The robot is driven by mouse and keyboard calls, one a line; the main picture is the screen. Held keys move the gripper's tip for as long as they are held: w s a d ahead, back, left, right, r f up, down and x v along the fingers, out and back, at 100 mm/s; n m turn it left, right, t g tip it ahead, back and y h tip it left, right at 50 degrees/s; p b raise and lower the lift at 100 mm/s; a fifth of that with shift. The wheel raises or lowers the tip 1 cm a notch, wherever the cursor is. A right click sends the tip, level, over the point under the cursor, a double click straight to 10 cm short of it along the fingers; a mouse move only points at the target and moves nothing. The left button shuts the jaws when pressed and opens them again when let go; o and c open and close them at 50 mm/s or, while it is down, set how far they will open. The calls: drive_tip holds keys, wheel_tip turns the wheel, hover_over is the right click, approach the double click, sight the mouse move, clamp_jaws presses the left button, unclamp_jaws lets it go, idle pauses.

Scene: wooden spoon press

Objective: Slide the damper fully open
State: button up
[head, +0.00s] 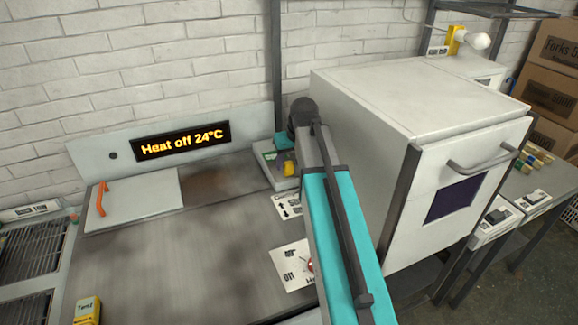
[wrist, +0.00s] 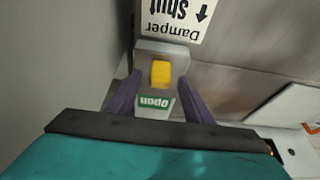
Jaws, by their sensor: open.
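The damper slider has a yellow knob (wrist: 158,73) on a grey plate (wrist: 145,48). A green label reading "Open" (wrist: 155,104) lies on the plate's near side in the wrist view. A "Damper Shut" card with an arrow (wrist: 175,18) lies at the opposite end. The knob stands between the card and the label. My gripper (wrist: 160,80) is open, with one dark finger on each side of the knob. I cannot tell whether either finger touches it. In the head view the knob (head: 289,168) shows beside my arm, which hides part of the slider and gripper.
A white oven-like cabinet (head: 430,100) stands close to the right of my arm. A display reading "Heat off 24°C" (head: 180,143) and a white lid with an orange handle (head: 130,200) are left. An "Off" dial card (head: 290,265) lies on the bench nearer me.

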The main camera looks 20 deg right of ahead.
drive_tip(key=b+v, duration=0.2)
drive_tip(key=v, duration=0.9)
idle(0.9)
